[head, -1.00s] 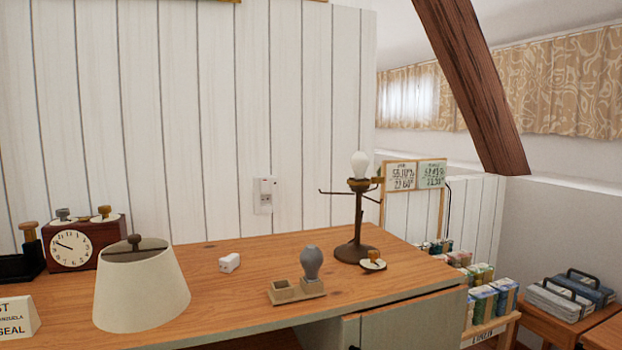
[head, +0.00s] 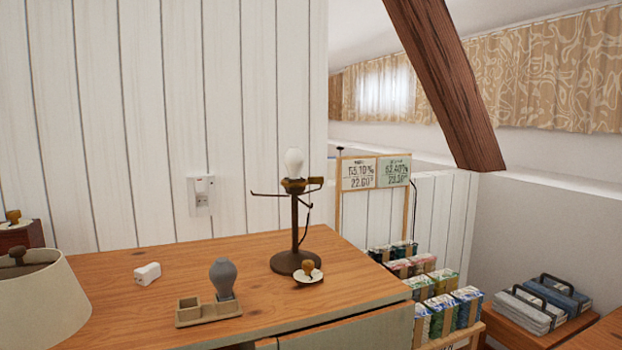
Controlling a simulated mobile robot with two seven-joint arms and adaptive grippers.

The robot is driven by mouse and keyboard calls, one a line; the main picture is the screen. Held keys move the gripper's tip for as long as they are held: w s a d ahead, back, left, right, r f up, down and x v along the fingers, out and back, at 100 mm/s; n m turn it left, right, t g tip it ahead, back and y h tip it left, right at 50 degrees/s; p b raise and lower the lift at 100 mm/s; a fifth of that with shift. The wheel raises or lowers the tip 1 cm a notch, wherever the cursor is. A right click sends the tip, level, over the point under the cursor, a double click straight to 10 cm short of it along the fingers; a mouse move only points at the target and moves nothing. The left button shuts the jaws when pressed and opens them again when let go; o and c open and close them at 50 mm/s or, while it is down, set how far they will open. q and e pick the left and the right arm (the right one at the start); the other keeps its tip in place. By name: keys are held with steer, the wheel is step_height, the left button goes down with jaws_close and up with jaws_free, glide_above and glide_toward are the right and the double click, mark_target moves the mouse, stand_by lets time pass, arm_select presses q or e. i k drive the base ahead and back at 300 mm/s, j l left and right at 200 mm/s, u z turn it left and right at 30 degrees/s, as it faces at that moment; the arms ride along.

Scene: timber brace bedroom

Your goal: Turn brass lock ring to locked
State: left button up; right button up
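A dark bronze lamp stand (head: 296,230) stands upright on the wooden desk near its right end. A white bulb (head: 293,162) sits at its top. Just under the bulb is a brass-coloured ring or collar (head: 294,182), with a brass piece (head: 315,181) sticking out to the right. Thin arms reach out sideways below it. Whether the ring is turned to locked is too small to tell. Neither of my grippers is in view.
On the desk (head: 220,255) are a grey bulb (head: 223,277) in a tan holder (head: 190,314), a white plug (head: 147,273), a white dish with a brass knob (head: 308,274) and a cream lampshade (head: 42,305). Boxed goods (head: 441,313) stand right of the desk. A timber brace (head: 446,80) slants behind.

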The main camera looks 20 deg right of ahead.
mark_target(320, 180)
steer(key=i+l, duration=0.1)
steer(key=l, duration=0.5)
steer(key=i+l+u, duration=0.15)
steer(key=l, duration=1.05)
